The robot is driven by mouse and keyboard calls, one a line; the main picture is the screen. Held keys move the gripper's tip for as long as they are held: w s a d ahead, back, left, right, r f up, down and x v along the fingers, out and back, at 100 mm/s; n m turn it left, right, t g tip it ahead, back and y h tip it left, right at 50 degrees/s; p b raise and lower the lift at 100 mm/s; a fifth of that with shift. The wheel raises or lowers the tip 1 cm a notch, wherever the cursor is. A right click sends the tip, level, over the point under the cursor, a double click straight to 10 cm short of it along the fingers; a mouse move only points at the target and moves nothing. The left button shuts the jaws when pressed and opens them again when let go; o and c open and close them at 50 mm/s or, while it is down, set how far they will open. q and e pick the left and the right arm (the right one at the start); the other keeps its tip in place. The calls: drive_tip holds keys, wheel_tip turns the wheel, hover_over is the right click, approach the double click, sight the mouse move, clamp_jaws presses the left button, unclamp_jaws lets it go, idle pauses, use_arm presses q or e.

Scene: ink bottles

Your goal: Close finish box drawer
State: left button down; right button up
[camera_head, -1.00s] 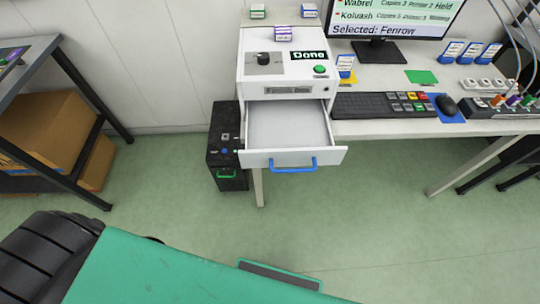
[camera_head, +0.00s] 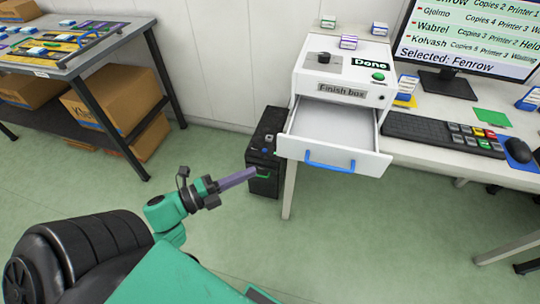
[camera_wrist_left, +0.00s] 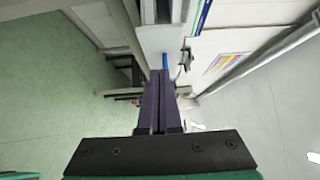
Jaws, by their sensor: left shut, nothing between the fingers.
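The white finish box (camera_head: 342,76) stands at the left end of the desk, with a "Finish box" label and a "Done" sign. Its drawer (camera_head: 306,126) is pulled out and looks empty inside. A blue handle (camera_head: 330,167) is on the drawer front. My left gripper (camera_head: 252,173) is shut and empty, in front of and to the left of the drawer, apart from it. In the left wrist view my shut fingers (camera_wrist_left: 160,98) point toward a blue bar (camera_wrist_left: 165,61) that looks like the handle. My right gripper is not in view.
A black unit (camera_head: 265,146) stands on the floor left of the drawer. The keyboard (camera_head: 440,131) and monitor (camera_head: 470,45) are to the right. A shelf table (camera_head: 85,55) stands at left. Floor before the drawer is clear.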

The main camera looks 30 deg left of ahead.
sight(283, 148)
use_arm(q)
drive_tip(key=w, duration=0.3)
drive_tip(key=w+d, duration=0.1)
drive_tip(key=w, duration=0.1)
drive_tip(key=w+d, duration=0.1)
drive_tip(key=w, duration=0.2)
drive_tip(key=shift+w+d+p, duration=0.1)
drive_tip(key=shift+w+p, duration=0.25)
drive_tip(key=shift+w, duration=0.15)
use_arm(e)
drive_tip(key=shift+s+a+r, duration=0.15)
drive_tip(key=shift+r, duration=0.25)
